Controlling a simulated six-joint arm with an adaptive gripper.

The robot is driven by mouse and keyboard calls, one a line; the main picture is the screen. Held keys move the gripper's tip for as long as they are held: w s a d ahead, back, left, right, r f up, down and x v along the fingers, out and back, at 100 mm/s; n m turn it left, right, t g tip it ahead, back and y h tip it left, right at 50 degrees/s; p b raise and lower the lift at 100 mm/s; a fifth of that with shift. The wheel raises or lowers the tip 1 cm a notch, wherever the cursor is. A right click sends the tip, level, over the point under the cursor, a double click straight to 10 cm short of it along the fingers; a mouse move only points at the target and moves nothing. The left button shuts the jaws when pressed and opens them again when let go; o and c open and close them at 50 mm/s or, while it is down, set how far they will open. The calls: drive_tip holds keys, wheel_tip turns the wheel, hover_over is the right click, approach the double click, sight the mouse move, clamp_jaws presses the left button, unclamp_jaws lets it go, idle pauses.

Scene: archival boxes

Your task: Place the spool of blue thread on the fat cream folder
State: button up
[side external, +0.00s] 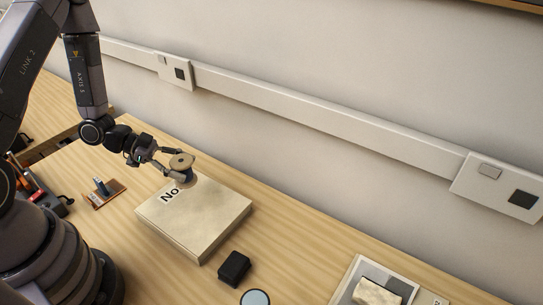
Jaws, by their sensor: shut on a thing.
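A spool (183,162) with a tan, round top and a dark centre hole is held upright in my gripper (178,166). My gripper is shut on it from the left. The thread is mostly hidden and looks greyish here, so I cannot make out its blue clearly. The spool is over the folder's far left part. I cannot tell whether its base touches the folder.
A small orange-brown board (112,192) with a blue upright piece lies left of the folder. A black block (234,267) sits close to its front right. A round light-blue disc (255,299) and a grey-white tray (345,288) are nearer. The wall with its trunking runs behind.

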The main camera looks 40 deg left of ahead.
drive_tip(key=f, duration=0.3)
drive_tip(key=shift+s+d+f, duration=0.2)
drive_tip(key=shift+s+f, duration=0.05)
drive_tip(key=shift+f, duration=2.15)
drive_tip(key=o, duration=1.1)
drive_tip(key=shift+f, duration=0.15)
drive_tip(key=shift+o, duration=0.2)
